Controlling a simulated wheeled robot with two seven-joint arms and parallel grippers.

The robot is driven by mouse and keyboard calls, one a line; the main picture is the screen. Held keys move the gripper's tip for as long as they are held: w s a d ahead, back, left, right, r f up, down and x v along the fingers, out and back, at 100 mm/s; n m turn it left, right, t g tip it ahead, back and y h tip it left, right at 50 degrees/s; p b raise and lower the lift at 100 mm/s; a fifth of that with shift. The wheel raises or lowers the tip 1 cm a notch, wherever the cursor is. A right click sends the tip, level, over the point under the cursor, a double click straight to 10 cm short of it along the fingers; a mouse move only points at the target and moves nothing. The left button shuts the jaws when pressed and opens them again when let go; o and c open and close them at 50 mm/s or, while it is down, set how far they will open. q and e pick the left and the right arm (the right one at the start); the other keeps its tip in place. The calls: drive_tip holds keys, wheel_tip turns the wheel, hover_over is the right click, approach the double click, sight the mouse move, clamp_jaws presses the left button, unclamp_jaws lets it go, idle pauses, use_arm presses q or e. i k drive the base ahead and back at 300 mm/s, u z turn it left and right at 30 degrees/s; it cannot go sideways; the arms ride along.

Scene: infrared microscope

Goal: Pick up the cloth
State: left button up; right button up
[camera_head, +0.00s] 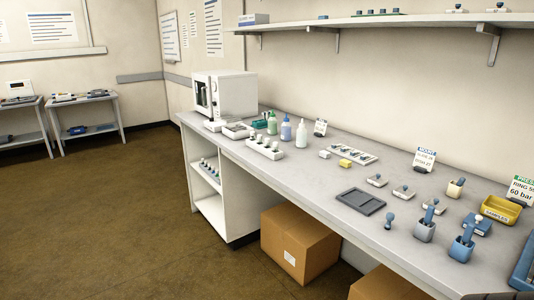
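I cannot make out a cloth for sure. A small yellow block-like item (345,163) lies on the bench (318,180), near its middle; it is too small to tell whether it is folded cloth. A small pale item (324,154) lies just left of it. Neither of my grippers is in view. A dark shape at the bottom right edge is too cut off to identify.
A white box-shaped instrument (225,95) stands at the bench's far left end. Bottles (286,128) and a white rack (265,148) are near it. A dark grey tray (361,202), blue holders (424,230) and a yellow bin (501,209) are nearer. A cardboard box (300,243) sits below.

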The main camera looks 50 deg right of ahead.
sight(346, 164)
drive_tip(key=z, duration=0.2)
drive_tip(key=i, duration=1.6)
drive_tip(key=z, duration=0.85)
